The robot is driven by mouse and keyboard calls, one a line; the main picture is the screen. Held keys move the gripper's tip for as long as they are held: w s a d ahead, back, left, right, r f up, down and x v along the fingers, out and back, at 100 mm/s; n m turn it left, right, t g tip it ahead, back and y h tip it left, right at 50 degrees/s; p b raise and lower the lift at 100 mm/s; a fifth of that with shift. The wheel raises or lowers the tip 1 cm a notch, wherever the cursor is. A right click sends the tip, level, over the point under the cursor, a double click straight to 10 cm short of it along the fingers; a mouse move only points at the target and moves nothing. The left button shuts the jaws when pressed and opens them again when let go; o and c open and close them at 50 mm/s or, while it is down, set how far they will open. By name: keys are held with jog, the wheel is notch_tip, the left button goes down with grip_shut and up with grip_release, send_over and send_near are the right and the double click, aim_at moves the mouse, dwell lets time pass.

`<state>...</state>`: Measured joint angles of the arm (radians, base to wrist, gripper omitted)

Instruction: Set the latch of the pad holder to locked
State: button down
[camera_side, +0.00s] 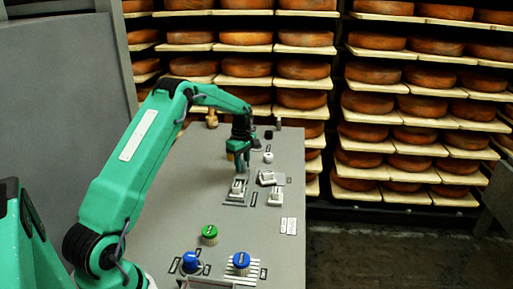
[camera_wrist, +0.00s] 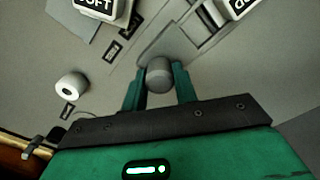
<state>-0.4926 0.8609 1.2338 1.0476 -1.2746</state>
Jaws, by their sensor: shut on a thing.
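My gripper (camera_wrist: 160,88) has its two green fingers on either side of a short grey cylindrical knob (camera_wrist: 159,72) and is shut on it. The knob stands on a grey plate, which looks like the latch of the pad holder. In the side view my gripper (camera_side: 239,168) points down over the grey panel, just behind a white pad in a holder (camera_side: 238,187). The knob is too small to make out there. In the wrist view a pad lettered "OFT" (camera_wrist: 100,8) is cut off at the top left. I cannot tell the latch's setting.
A white round knob (camera_wrist: 72,86) lies left of my gripper in the wrist view. A tilted white piece (camera_side: 267,178) and another white-topped holder (camera_side: 276,196) stand to the right. Green (camera_side: 209,233) and blue (camera_side: 190,261) knobs are at the panel's front. Cheese shelves (camera_side: 420,120) stand behind.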

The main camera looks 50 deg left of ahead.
jog(key=shift+s+d, duration=0.4)
jog(key=c, duration=1.1)
grip_release()
jog(key=shift+r, duration=3.95)
